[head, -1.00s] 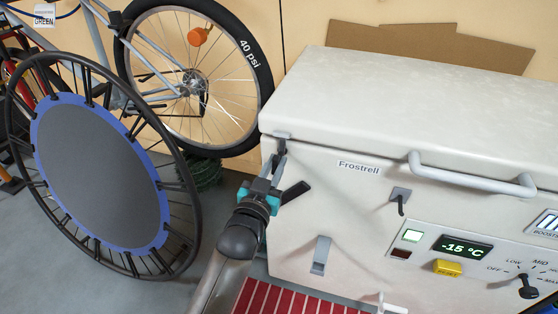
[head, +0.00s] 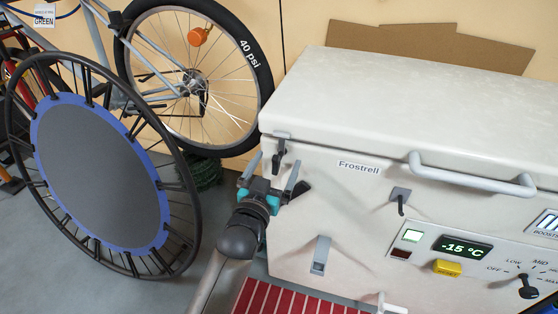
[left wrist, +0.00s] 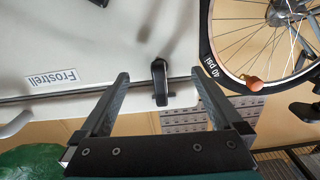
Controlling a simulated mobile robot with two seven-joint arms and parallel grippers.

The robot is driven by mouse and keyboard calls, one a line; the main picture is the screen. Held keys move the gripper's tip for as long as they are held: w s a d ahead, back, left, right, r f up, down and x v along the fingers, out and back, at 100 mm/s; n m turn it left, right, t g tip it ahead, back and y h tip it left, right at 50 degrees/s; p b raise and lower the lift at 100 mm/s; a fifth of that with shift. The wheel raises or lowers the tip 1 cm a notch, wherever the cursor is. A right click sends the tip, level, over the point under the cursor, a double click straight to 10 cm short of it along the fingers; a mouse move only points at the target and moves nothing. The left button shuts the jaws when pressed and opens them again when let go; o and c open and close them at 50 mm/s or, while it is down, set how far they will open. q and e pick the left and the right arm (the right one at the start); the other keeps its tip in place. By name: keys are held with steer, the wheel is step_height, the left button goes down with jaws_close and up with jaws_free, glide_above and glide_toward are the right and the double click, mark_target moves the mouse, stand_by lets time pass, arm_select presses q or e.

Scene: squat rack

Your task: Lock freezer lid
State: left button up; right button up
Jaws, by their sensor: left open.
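The white chest freezer (head: 330,215) stands at the right with its lid (head: 400,90) down. A black latch (head: 279,152) hangs at the lid's left front corner, under a small grey bracket. My left gripper (head: 276,161) is open just in front of this corner, its fingers spread to either side of the latch in the head view. In the left wrist view the latch (left wrist: 160,82) shows between the two fingertips, not gripped; whether a finger touches it is unclear. A dark lever on a grey plate (head: 400,198) sits below the lid handle (head: 470,178). My right gripper is not in view.
A round trampoline (head: 100,170) with a blue rim stands left of my arm, and a bicycle wheel (head: 190,85) is behind it. The control panel (head: 470,255) is at the freezer's lower right. A red striped mat (head: 285,300) lies on the floor.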

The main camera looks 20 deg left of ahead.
mark_target(274, 168)
arm_select(q)
steer(key=shift+s, duration=0.25)
steer(key=shift+s+r+p, duration=0.1)
steer(key=shift+s+p, duration=1)
steer(key=shift+s, duration=0.15)
steer(key=shift+s+a+p, duration=0.15)
steer(key=shift+s+p, duration=0.85)
steer(key=shift+s, duration=1)
